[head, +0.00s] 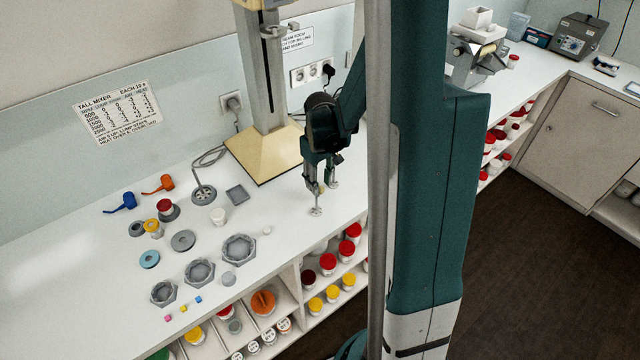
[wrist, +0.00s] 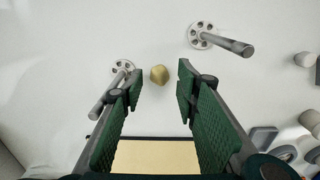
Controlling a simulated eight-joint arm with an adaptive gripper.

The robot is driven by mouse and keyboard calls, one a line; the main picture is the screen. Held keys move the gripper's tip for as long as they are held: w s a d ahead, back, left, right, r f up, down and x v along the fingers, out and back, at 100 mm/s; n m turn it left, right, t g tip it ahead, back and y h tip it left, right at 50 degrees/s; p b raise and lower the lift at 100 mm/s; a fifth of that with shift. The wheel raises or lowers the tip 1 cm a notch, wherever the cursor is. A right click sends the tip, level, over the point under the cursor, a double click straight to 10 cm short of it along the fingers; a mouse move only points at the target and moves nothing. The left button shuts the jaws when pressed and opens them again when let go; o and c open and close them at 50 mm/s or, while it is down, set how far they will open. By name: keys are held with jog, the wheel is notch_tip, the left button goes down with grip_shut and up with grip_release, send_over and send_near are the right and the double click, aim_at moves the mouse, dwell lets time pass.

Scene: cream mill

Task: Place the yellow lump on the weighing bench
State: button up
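A small faceted dull-yellow lump (wrist: 159,74) lies on the white worktop in the wrist view. My gripper (wrist: 160,92) is open above it, one green-padded finger on each side, with clear gaps to the lump. In the head view my gripper (head: 321,187) points down at the worktop, right of the tall mixer's base, and the lump cannot be made out there. No surface is clearly marked as the weighing bench; a counter (head: 546,68) with instruments runs along the back right.
Two perforated metal discs with shafts flank the lump, one left (wrist: 122,68) and one right (wrist: 200,35). The mixer's cream base (head: 264,150) stands close by. Hexagonal grey dishes (head: 238,249), small coloured cubes and jars occupy the left worktop. Shelves of lidded jars lie below.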

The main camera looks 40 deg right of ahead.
notch_tip(320, 180, up, 11)
jog(key=shift+p, duration=0.35)
dwell(0.3)
jog(key=shift+r, duration=0.1)
dwell(0.6)
jog(key=s+a+r+t, duration=0.2)
jog(key=s+a+r, duration=0.3)
jog(key=a, duration=0.3)
jog(key=s+a+r+t, duration=0.2)
jog(key=s+a+r, duration=0.2)
jog(key=a, duration=0.4)
jog(key=s+a+r+t, duration=0.3)
jog(key=s+a+r, duration=0.2)
jog(key=a, duration=0.4)
jog(key=shift+s+r, duration=0.35)
jog(key=shift+r, duration=0.1)
jog(key=o, duration=0.4)
